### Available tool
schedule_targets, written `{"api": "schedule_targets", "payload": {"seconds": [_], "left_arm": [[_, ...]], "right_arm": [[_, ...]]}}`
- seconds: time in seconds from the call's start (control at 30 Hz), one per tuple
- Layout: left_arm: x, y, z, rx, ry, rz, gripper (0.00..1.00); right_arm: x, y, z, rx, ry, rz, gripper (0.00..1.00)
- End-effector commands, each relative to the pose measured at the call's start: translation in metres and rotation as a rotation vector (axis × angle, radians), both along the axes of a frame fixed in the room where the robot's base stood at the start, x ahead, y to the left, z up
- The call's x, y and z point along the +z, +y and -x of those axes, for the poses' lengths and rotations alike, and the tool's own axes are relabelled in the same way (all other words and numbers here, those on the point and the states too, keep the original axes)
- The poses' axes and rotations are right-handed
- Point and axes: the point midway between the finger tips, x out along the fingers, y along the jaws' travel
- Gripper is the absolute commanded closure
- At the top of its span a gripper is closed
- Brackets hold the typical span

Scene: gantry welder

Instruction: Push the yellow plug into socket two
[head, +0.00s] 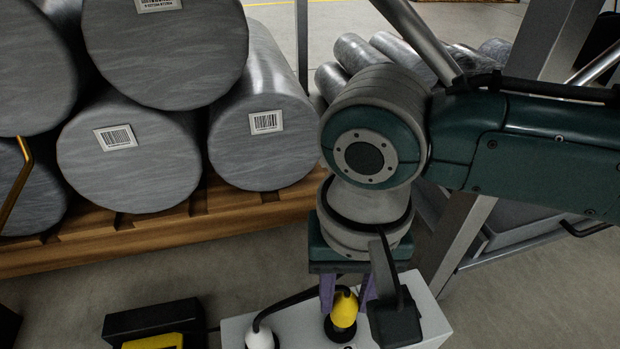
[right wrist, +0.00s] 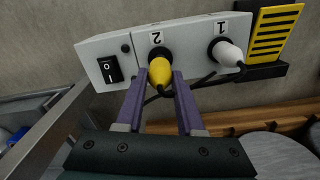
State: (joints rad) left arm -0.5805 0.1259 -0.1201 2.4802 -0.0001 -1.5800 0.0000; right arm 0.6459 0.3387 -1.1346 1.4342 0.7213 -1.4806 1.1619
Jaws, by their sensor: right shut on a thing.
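The yellow plug (head: 344,310) stands upright at the white socket box (head: 290,321); it also shows in the right wrist view (right wrist: 160,73). Its tip is at the black ring of socket two (right wrist: 158,53), under the printed "2"; I cannot tell how deep it sits. My right gripper (head: 346,298) comes down from above, its purple fingers shut on the yellow plug from both sides. A white plug (right wrist: 225,54) is at socket one, beside it. My left gripper is in neither view.
A rocker switch (right wrist: 110,69) is at one end of the box. A dark cable (head: 290,303) runs between the plugs. A black and yellow unit (head: 155,325) stands left of the box. Large grey cylinders (head: 130,160) lie on a wooden pallet (head: 150,235) behind.

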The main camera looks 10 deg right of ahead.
Motion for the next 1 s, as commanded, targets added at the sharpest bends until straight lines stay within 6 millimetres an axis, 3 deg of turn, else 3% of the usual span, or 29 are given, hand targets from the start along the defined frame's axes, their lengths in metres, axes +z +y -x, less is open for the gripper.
{"api": "schedule_targets", "payload": {"seconds": [0.93,0.97,1.0], "left_arm": [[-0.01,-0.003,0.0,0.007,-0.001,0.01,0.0],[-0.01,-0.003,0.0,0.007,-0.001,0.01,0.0],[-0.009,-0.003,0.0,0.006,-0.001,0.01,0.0]], "right_arm": [[-0.029,0.0,0.0,0.0,0.001,-0.001,1.0],[-0.029,0.0,0.0,0.0,0.001,-0.001,0.62],[-0.028,0.0,0.0,0.0,0.0,-0.001,0.57]]}}
